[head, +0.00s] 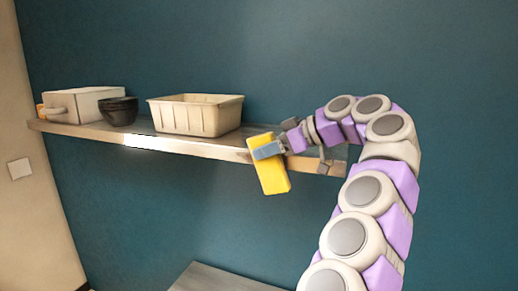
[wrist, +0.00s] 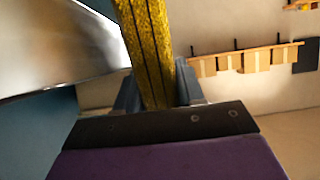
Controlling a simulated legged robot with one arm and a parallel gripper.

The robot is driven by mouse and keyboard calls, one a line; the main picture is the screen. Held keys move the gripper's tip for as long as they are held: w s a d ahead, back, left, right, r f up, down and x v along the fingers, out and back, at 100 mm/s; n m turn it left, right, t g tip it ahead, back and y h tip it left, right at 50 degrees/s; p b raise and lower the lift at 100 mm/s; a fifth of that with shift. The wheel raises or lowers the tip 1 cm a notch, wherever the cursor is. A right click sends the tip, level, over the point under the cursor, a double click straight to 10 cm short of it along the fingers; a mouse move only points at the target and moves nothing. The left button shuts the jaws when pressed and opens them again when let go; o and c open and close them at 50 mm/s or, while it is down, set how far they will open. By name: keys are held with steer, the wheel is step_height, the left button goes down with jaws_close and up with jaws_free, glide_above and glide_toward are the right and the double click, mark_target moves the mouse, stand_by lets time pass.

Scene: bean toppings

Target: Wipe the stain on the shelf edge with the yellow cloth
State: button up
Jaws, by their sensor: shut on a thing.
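My gripper (head: 268,151) is shut on the yellow cloth (head: 274,178), a thick block-like piece held at the front edge of the shelf (head: 195,148), toward its right end. The cloth hangs tilted, reaching below the edge; I cannot tell whether it touches the shelf. In the wrist view the cloth (wrist: 148,45) stands between the two grey fingers of my gripper (wrist: 157,90), with the shelf's metal surface (wrist: 60,45) to its left. A bright white patch shows on the shelf edge at left and looks like glare. I cannot make out a stain.
On the shelf stand a cream bin (head: 195,117), black bowls (head: 119,111) and a white box (head: 88,104). A lower surface (head: 230,279) is at the bottom. The wrist view shows a wooden wall rack (wrist: 245,60). The space in front of the shelf's left half is clear.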

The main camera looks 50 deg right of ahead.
mark_target(282, 165)
steer(key=shift+s+d+p, duration=0.2)
steer(key=shift+s+d, duration=0.2)
steer(key=shift+s, duration=0.5)
steer(key=shift+s+d+p, duration=0.2)
steer(key=shift+s+d, duration=0.2)
steer(key=shift+s, duration=0.45)
steer(key=shift+w+a, duration=0.45)
steer(key=shift+w, duration=0.6)
steer(key=shift+w+a, duration=0.45)
steer(key=shift+w, duration=0.55)
steer(key=shift+w+a, duration=0.45)
steer(key=shift+w, duration=0.6)
steer(key=w+a, duration=0.1)
steer(key=w, duration=0.1)
steer(key=w+a, duration=0.1)
steer(key=w, duration=0.1)
steer(key=w+a, duration=0.1)
steer(key=w, duration=0.2)
steer(key=shift+s+a+f+b, duration=0.1)
steer(key=shift+a+f+b, duration=0.15)
steer(key=shift+b, duration=0.25)
steer(key=shift+s+a+b, duration=0.35)
steer(key=shift+a+b, duration=0.3)
steer(key=shift+b, duration=0.1)
steer(key=shift+s+a+r+b, duration=0.1)
steer(key=shift+s+a+b, duration=0.25)
steer(key=shift+a+b, duration=0.4)
steer(key=shift+s+a+r+b, duration=0.1)
steer(key=shift+s+a+b, duration=0.25)
steer(key=shift+a, duration=0.65)
